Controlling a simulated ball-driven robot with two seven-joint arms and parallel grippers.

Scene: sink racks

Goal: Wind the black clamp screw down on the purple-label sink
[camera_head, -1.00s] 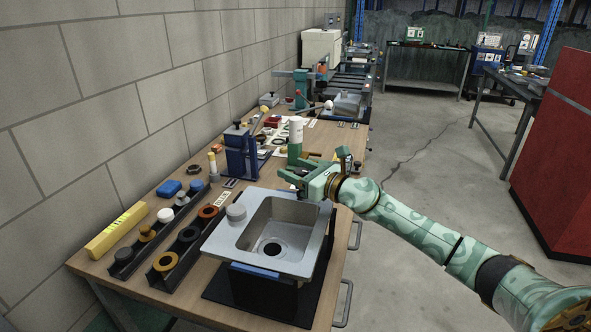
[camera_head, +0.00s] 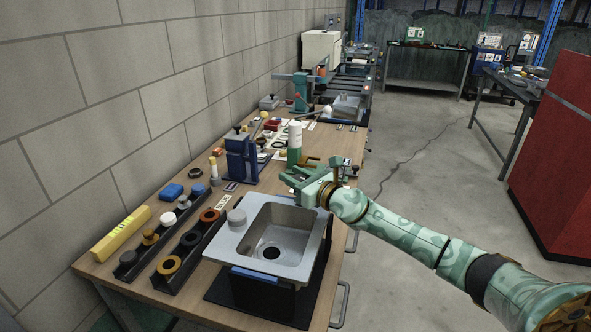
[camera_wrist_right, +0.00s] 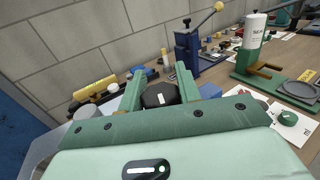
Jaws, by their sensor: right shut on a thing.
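A grey sink (camera_head: 312,262) with a round drain stands on a dark stand at the near end of the bench. No purple label can be made out on it. My right gripper (camera_head: 293,179) is at the sink's far edge. In the right wrist view the fingers (camera_wrist_right: 160,92) are shut on a black knob (camera_wrist_right: 158,97) with a white mark, which I take for the clamp screw. The gripper hides the knob in the head view, and its thread and lower end are hidden too. My left gripper is not in view.
A white-and-green bottle-like post (camera_head: 295,140) stands just beyond the gripper. A blue clamp-like fixture (camera_head: 240,160) is to the left. Black racks with rings and caps (camera_head: 182,250) lie left of the sink, beside a yellow bar (camera_head: 120,233). The floor at right is open.

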